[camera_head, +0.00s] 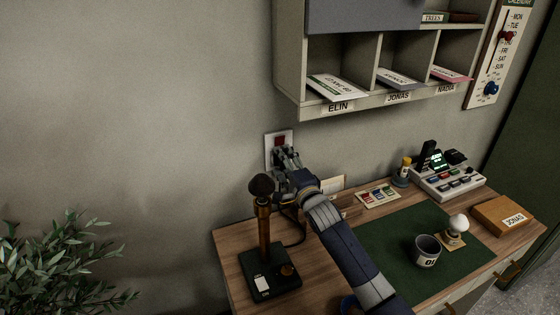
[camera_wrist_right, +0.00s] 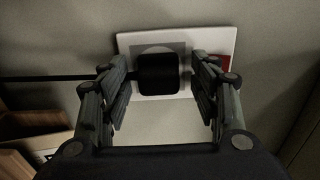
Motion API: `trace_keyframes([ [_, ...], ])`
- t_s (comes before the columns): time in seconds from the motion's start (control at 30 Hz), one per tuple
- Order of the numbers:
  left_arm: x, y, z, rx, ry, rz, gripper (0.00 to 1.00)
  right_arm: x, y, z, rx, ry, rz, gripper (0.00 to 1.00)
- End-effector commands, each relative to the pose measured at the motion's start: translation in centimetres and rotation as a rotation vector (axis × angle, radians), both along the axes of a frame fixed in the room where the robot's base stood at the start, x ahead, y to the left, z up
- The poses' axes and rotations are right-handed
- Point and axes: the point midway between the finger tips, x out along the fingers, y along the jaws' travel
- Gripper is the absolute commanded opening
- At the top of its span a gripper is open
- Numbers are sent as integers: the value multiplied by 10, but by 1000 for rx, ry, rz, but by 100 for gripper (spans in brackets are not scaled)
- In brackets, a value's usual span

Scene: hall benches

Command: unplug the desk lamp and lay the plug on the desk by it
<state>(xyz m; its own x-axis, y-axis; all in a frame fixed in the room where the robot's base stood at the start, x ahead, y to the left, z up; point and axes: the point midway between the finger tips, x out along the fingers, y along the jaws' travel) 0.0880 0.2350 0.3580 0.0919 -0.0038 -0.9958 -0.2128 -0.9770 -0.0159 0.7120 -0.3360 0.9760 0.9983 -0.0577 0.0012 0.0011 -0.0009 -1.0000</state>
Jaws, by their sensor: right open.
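The desk lamp (camera_head: 264,232), with a dark round head, brown stem and black base, stands at the desk's left end. A white wall socket plate (camera_head: 270,143) with a red switch is on the wall behind it; the plate also shows in the right wrist view (camera_wrist_right: 215,42). The black plug (camera_wrist_right: 158,74) sits at the plate, with a dark cord running off left. My right gripper (camera_head: 284,158) is at the socket, its fingers open on either side of the plug, with gaps visible in the wrist view (camera_wrist_right: 158,66). In the head view the gripper hides the plug. My left gripper is out of view.
The wooden desk (camera_head: 318,281) carries a green mat (camera_head: 388,250), a mug (camera_head: 427,251), an egg-shaped white item on a stand (camera_head: 458,226), a wooden box (camera_head: 506,215) and a grey device (camera_head: 447,183). Pigeonholes (camera_head: 372,108) hang above. A plant (camera_head: 62,265) is left.

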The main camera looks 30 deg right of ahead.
Motion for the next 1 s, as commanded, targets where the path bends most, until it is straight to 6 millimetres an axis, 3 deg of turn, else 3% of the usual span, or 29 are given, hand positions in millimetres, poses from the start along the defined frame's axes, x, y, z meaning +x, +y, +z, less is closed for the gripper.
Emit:
trace_keyframes([
  [0.1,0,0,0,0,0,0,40,0,0,-1,0,1,0,57],
  [0.37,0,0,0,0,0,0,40,0,0,-1,1,1,0,0],
  [1.0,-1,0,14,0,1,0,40,-20,2,0,2,2,1,0],
])
